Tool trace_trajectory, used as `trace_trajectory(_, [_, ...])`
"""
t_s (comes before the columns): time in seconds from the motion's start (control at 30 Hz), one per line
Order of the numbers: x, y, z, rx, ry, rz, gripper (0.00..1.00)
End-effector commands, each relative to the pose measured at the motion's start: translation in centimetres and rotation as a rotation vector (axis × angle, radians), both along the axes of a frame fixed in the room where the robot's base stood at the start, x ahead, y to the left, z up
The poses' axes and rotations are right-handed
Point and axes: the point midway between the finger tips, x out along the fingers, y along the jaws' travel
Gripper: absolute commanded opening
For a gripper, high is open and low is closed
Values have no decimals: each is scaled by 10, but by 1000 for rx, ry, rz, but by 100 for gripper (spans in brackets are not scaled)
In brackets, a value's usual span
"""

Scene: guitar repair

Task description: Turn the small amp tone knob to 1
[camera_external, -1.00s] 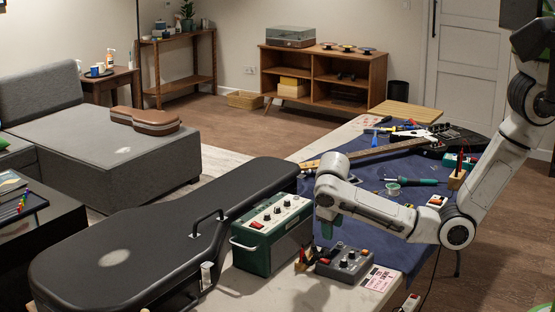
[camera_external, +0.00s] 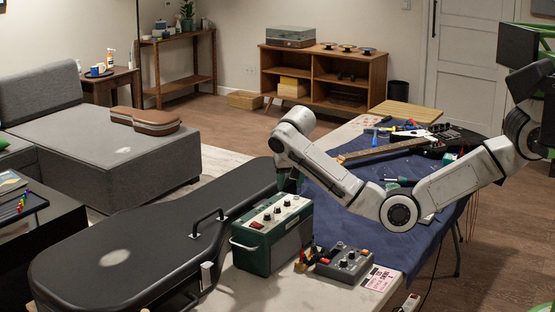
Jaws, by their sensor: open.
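The small green amp (camera_external: 263,258) stands upright on the table, right beside the black guitar case. Its pale top panel (camera_external: 266,218) carries several dark knobs and a red switch. Which knob is the tone knob, and where it points, is too small to tell. My gripper (camera_external: 291,183) hangs down just behind the amp's far right end, with my arm arching over from the right. It looks apart from the knobs. It is open, with its fingertips small and partly hidden, and nothing shows in it.
A grey knobbed box (camera_external: 345,264) and a small holder with red and dark items (camera_external: 305,260) sit right of the amp. The long black guitar case (camera_external: 130,248) lies to its left. A guitar (camera_external: 400,147) and tools lie farther back on the blue mat (camera_external: 338,222).

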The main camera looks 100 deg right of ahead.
Motion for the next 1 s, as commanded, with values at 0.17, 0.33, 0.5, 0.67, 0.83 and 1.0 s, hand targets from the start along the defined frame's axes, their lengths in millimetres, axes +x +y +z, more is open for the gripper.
trace_trajectory(0.17, [-1, -12, -31, 1, 4, 1, 45])
trace_trajectory(0.33, [-1, -20, -51, 1, 3, 1, 45])
trace_trajectory(0.5, [0, -24, -59, 1, 2, 1, 45])
trace_trajectory(0.67, [0, -24, -60, 0, 1, 2, 45])
trace_trajectory(0.83, [0, -24, -60, 0, 1, 2, 40])
trace_trajectory(1.0, [0, -24, -60, 0, 1, 2, 24])
